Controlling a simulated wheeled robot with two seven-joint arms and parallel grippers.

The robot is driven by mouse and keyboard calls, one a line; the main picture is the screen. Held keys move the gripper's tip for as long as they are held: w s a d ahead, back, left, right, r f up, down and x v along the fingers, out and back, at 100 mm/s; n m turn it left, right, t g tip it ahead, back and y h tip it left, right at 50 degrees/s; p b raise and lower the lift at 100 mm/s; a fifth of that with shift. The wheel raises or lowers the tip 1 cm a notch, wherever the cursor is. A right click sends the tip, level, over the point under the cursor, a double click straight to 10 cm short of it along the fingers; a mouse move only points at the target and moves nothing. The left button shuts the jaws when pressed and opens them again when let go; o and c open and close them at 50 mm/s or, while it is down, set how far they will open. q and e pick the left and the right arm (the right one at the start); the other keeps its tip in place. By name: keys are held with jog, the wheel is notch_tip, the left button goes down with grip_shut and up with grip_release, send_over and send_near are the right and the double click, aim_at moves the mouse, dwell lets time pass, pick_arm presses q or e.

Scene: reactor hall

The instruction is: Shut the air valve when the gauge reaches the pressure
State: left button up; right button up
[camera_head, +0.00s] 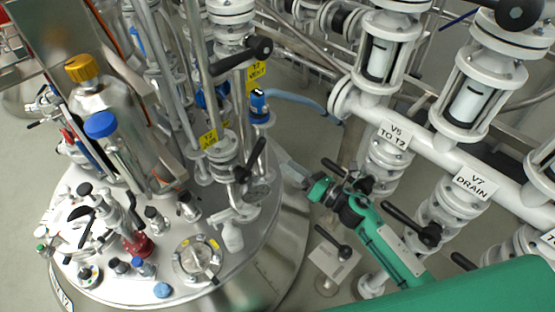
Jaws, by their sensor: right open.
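A yellow tag (208,138), its small print hard to read, hangs by a flanged white valve on the vessel lid. A black lever handle (252,160) stands tilted up beside that valve. A small round fitting (258,189) sits just below the lever; I cannot tell if it is the gauge, and no pressure reading is legible. My right gripper (290,172) comes in from the right on a green arm. It is open and empty, right of the lever and apart from it, near the vessel's right edge. My left gripper is not in view.
A second yellow tag reading VENT (257,73) and a black lever (243,55) stand above. The steel vessel lid (120,290) carries several fittings and a blue-capped bottle (110,140). White pipes with tags V5 TO T2 (394,134) and V7 DRAIN (475,182) crowd the right.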

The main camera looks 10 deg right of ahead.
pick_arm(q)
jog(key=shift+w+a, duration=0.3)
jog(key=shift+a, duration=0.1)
pick_arm(e)
jog(key=shift+v, duration=1.1)
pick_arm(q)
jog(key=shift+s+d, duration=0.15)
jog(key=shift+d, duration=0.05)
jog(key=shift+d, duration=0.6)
